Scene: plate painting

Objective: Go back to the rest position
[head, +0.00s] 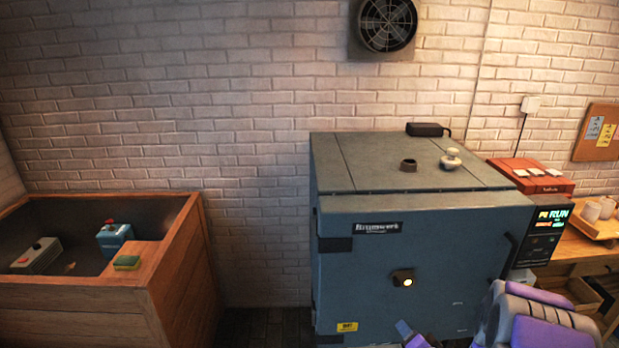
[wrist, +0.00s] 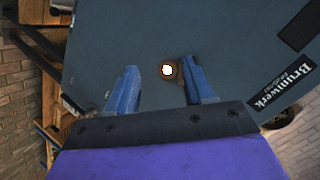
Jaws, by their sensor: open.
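My gripper (wrist: 162,84) is open in the wrist view, with two blue fingers spread apart. Nothing is held between them. It faces the blue-grey door of the kiln (head: 350,270), and a small round lit peephole (wrist: 167,70) shows beyond the fingertips. In the head view the peephole (head: 403,279) glows on the closed kiln door. My purple and grey arm shows at the bottom right of the head view, in front of the kiln's lower right. Only a small blue and purple part of the gripper shows there, at the bottom edge.
A wooden bin (head: 160,275) stands at the left with a sponge (head: 127,263) on its rim. A lit control panel (head: 547,225) is on the kiln's right side. A wooden table (head: 575,245) with cups stands at the right. Floor shows between bin and kiln.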

